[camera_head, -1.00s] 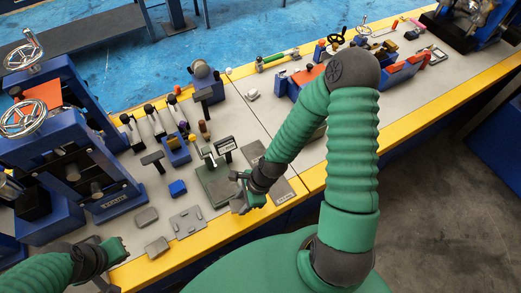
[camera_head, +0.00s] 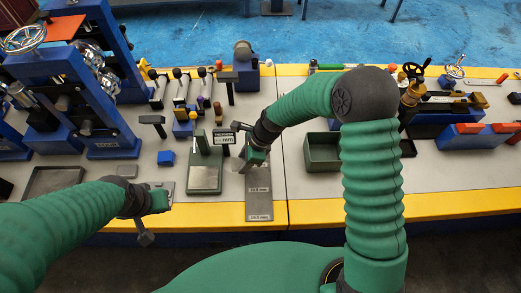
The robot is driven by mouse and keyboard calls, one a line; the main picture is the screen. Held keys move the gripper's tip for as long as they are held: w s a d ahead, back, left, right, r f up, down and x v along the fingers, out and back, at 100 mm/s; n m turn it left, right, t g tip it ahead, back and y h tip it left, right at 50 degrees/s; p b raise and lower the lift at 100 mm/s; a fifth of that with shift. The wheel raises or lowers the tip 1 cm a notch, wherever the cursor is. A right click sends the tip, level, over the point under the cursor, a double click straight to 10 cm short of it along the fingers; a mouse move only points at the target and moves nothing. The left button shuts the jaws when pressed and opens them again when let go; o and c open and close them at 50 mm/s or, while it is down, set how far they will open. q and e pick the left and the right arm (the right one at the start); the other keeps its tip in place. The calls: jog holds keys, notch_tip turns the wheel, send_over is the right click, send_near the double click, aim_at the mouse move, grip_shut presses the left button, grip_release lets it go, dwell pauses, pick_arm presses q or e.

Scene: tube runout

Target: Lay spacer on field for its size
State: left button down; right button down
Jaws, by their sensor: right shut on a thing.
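My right gripper (camera_head: 250,163) is shut on a small grey spacer, mostly hidden by the fingers. It is over the far end of a long grey plate (camera_head: 259,203), whose fields carry small size labels in mm, too small to read surely. Left of it stands a green measuring stand (camera_head: 205,177) with a display (camera_head: 223,137) showing a mm reading I cannot read surely. My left gripper (camera_head: 158,200) is near the front table edge; its fingers do not show clearly. A grey piece (camera_head: 145,238) shows below it; I cannot tell whether it is held.
A green open box (camera_head: 322,152) stands right of the plate. A blue press (camera_head: 85,100) fills the left. The table right of the plate is clear near its yellow front edge.

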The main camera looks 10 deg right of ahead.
jog(key=w+d, duration=0.1)
jog(key=d, duration=0.1)
jog(key=w+d, duration=0.4)
jog(key=shift+w+d+f, duration=0.25)
jog(key=shift+d+f, duration=0.15)
notch_tip(320, 180, down, 3)
jog(key=shift+f, duration=0.15)
jog(key=shift+w+a, duration=0.1)
jog(key=shift+a, duration=0.25)
jog(key=c, duration=1.2)
grip_release()
jog(key=shift+f, duration=0.15)
jog(key=shift+o, duration=1.3)
jog(key=shift+d, duration=0.15)
pick_arm(q)
jog(key=shift+d+f, duration=0.15)
jog(key=shift+d, duration=0.2)
pick_arm(e)
jog(key=shift+o, duration=0.6)
jog(key=shift+d, duration=0.15)
